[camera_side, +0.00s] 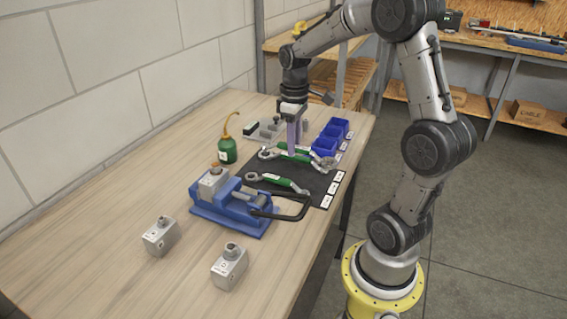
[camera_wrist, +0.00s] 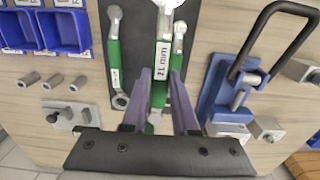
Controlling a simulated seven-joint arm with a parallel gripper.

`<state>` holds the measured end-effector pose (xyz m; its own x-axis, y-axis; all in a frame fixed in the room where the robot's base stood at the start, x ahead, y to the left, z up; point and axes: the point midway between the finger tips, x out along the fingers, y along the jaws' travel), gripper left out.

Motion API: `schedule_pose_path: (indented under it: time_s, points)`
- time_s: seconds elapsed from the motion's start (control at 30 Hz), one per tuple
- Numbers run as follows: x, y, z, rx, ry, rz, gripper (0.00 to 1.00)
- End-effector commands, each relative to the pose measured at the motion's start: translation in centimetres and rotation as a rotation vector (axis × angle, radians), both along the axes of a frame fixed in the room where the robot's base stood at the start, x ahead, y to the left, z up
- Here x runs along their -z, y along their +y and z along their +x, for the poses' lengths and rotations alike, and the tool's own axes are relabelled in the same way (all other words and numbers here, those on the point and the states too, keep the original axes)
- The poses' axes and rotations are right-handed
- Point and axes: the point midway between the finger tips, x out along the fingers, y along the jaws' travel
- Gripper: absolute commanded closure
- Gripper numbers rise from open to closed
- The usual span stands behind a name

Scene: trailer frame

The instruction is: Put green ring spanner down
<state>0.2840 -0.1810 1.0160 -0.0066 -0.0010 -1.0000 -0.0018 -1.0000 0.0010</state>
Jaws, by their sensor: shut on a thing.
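My gripper (camera_side: 291,152) has its purple-grey fingers pointing down over the dark mat (camera_side: 319,186). In the wrist view my gripper (camera_wrist: 164,98) is shut on a green ring spanner (camera_wrist: 162,75), which has a white size label and lies between the fingers. The spanner is at or just above the mat; I cannot tell if it touches. A second green-handled spanner (camera_wrist: 114,62) lies on the mat to its left in the wrist view. Another spanner (camera_wrist: 178,48) lies close on its right, partly hidden. In the side view a green-handled spanner (camera_side: 280,181) lies nearer the vise.
A blue vise (camera_side: 215,212) with a black bent frame (camera_side: 303,207) stands beside the mat. Blue bins (camera_side: 324,145) stand at the table's right edge. A green oil can (camera_side: 227,151) stands to the left. Two grey blocks (camera_side: 160,237) (camera_side: 229,268) stand in front. The front left table is clear.

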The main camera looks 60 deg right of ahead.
Motion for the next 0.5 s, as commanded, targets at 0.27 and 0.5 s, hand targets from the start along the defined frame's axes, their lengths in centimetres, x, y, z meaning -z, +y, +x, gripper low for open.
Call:
schedule_pose_path:
  time_s: [0.27,0.5]
  points:
    - [4.3,-1.9,3.0,-0.001,0.001,0.001,1.00]
    - [5.9,-2.6,4.1,-0.001,0.001,0.001,1.00]
